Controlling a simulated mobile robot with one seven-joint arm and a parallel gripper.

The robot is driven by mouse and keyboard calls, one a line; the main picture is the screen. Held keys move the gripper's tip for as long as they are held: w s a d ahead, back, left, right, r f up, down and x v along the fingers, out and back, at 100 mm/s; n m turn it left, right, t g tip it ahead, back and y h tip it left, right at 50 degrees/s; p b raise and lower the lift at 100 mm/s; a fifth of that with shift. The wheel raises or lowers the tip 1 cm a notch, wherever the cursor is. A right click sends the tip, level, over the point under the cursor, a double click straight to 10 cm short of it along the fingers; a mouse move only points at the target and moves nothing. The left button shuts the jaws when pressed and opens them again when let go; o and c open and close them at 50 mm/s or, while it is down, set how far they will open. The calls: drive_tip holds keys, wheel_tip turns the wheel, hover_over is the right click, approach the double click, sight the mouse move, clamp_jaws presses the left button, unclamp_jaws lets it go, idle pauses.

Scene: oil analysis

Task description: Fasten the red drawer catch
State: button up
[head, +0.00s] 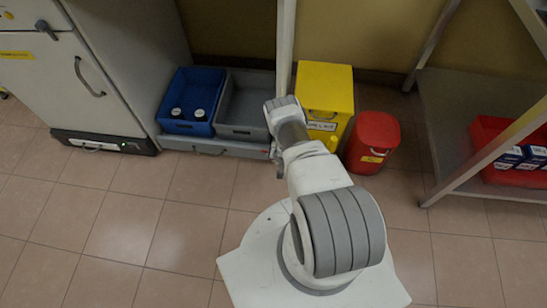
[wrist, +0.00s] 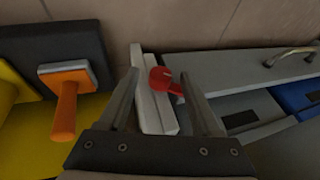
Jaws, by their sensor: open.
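The red drawer catch (wrist: 165,80) shows in the wrist view as a small red lever with a round end. It lies at the end of the grey drawer front (wrist: 235,68), beside a white post (wrist: 150,95). My gripper (wrist: 158,72) is open, with one finger on each side of the catch in the picture. Whether a finger touches the catch, I cannot tell. In the head view the low grey drawer (head: 212,146) sits under the bins, and my arm hides most of the catch and the gripper.
A blue bin (head: 190,88) with two jars and a grey bin (head: 243,128) stand above the drawer. The tiled floor at left is clear.

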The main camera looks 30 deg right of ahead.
clamp_jaws()
drive_tip(key=shift+a, duration=0.15)
drive_tip(key=shift+w+a+n+g+h, duration=0.2)
drive_tip(key=shift+n+g+h, duration=0.1)
drive_tip(key=shift+g+h, duration=0.65)
drive_tip(key=shift+w+a+n+g+h, duration=0.15)
drive_tip(key=shift+n+g+h, duration=0.15)
drive_tip(key=shift+g+h, duration=0.65)
drive_tip(key=shift+h, duration=0.4)
unclamp_jaws()
